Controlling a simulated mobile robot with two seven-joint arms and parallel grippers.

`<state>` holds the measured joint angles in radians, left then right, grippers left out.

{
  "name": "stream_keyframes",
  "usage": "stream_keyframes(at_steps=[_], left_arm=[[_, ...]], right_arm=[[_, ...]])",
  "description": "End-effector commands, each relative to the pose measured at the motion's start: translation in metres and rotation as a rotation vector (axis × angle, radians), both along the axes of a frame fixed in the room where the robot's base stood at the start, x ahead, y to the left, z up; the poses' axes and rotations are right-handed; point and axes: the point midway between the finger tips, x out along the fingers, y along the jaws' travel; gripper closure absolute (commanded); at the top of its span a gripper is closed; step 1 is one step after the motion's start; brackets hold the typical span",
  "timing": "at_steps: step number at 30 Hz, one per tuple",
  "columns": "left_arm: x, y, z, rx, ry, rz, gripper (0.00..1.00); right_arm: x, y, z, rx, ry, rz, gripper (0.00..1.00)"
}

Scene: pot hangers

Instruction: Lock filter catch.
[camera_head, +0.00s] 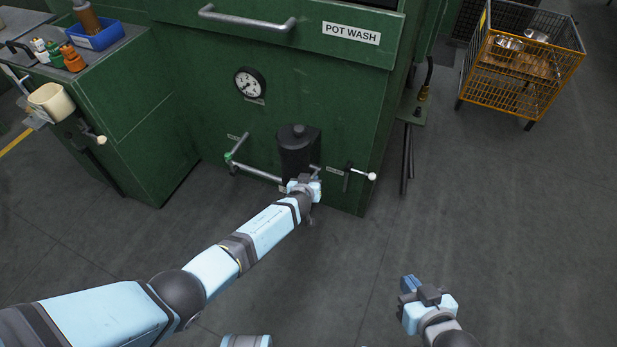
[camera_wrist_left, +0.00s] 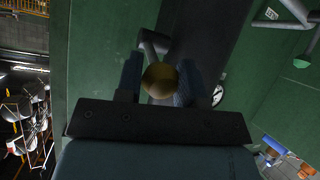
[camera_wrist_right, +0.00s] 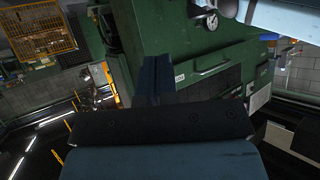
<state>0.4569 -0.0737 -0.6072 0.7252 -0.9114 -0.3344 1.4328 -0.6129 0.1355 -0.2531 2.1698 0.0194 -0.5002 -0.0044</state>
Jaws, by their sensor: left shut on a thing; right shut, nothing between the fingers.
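The black filter housing (camera_head: 297,150) stands upright on the front of the green pot wash machine (camera_head: 215,120). My left gripper (camera_head: 303,181) is at the lower part of this housing and hides what it holds in the head view. In the left wrist view, a brass-coloured ball knob (camera_wrist_left: 160,80) sits between the fingers of my left gripper (camera_wrist_left: 160,85), which is shut on it. A grey rod (camera_wrist_left: 152,44) shows just beyond the knob. My right gripper (camera_head: 409,285) is shut and empty over the floor; its closed fingers show in the right wrist view (camera_wrist_right: 155,78).
A white-tipped lever (camera_head: 360,174) is right of the housing, and a pipe with a green fitting (camera_head: 255,171) is left of it. A gauge (camera_head: 250,83) is above. A yellow wire cart (camera_head: 520,65) stands at the back right. Floor around my right gripper is clear.

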Motion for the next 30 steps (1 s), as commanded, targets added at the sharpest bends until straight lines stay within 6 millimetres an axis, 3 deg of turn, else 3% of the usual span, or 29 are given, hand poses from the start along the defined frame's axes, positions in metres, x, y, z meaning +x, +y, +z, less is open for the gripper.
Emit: stream_keyframes(at_steps=[1, 7, 16, 30], left_arm=[[0.002, -0.001, 0.016, 0.008, 0.033, 0.003, 1.0], [0.008, -0.003, 0.026, 0.054, 0.178, 0.003, 1.0], [0.016, -0.005, 0.029, 0.111, 0.346, 0.002, 1.0], [0.022, -0.006, 0.035, 0.145, 0.441, 0.001, 1.0]], right_arm=[[-0.002, -0.002, 0.011, -0.012, 0.015, -0.002, 1.0], [-0.004, -0.004, 0.021, -0.01, 0.053, -0.014, 1.0], [-0.006, -0.005, 0.02, -0.003, 0.071, -0.02, 1.0], [-0.006, -0.005, 0.019, -0.002, 0.073, -0.02, 1.0]])
